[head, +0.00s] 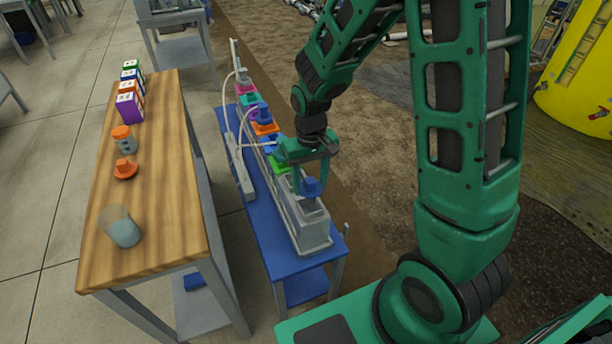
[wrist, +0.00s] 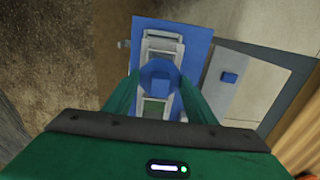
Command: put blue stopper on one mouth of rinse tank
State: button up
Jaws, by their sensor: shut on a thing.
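My gripper (head: 311,179) is shut on a blue stopper (head: 311,188), above the near end of the blue bench. In the wrist view the stopper (wrist: 160,77) is a round blue disc with a square knob, between the two green fingers. Below it is a grey tank (head: 312,233), which looks like the rinse tank. In the wrist view the tank (wrist: 163,34) shows a greenish opening on either side of the stopper, each partly hidden. I cannot tell whether the stopper touches the tank.
Coloured units, one with another blue piece (head: 263,113) on top, line the blue bench (head: 268,252) behind the tank. A yellow tank (head: 580,85) stands far right.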

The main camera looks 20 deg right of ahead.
jog(key=shift+f, duration=3.1)
jog(key=o, duration=1.1)
notch_tip(320, 180, up, 11)
jog(key=shift+f, duration=0.15)
